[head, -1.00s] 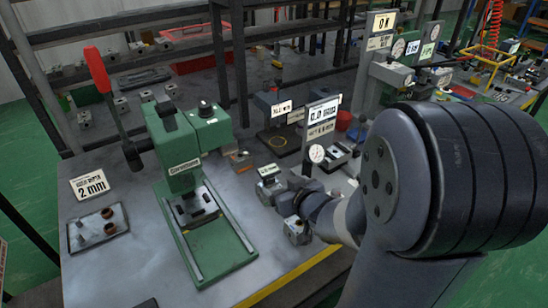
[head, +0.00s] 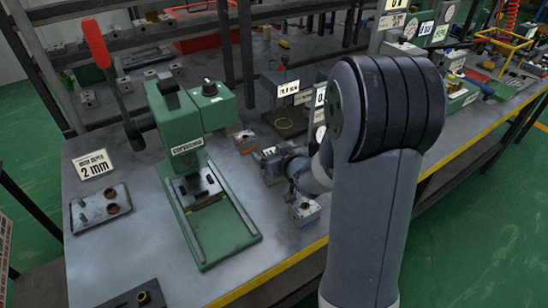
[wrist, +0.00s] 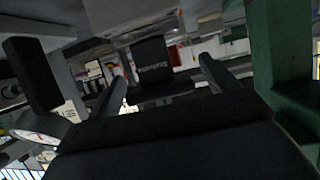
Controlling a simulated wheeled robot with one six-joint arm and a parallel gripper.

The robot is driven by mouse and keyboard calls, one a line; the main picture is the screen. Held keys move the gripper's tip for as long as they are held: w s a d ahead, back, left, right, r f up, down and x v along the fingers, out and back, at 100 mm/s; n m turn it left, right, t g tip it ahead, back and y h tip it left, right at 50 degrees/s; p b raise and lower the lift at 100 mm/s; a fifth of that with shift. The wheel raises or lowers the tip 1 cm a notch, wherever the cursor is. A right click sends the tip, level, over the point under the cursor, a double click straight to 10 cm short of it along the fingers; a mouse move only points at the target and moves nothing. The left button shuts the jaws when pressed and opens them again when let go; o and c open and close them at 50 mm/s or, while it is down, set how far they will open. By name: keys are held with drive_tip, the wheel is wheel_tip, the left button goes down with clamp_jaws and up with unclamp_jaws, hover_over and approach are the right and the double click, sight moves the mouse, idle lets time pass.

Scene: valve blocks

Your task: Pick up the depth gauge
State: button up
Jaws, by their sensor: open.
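My gripper (wrist: 161,84) is open in the wrist view, its two dark fingers apart with nothing held between them. A dark block with pale lettering (wrist: 151,62) shows beyond the fingers; I cannot tell what it is. A white round dial with a red mark (wrist: 36,137) lies at the left of the wrist view, outside the fingers; I cannot tell whether it belongs to the depth gauge. In the head view I cannot make out the depth gauge, and my arm covers much of the bench's middle.
A green press (head: 190,150) with a red-handled lever (head: 97,44) stands left of my arm. A valve block (head: 304,210) sits close by my wrist. A tray of small parts (head: 100,208) and a 2 mm sign (head: 92,164) are at the left. The yellow front edge (head: 290,262) is near.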

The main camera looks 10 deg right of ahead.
drive_tip(key=shift+w+a+f, duration=0.2)
drive_tip(key=shift+w+f, duration=0.1)
drive_tip(key=shift+w, duration=0.3)
drive_tip(key=shift+c, duration=0.2)
drive_tip(key=shift+r, duration=0.1)
drive_tip(key=c, duration=1.2)
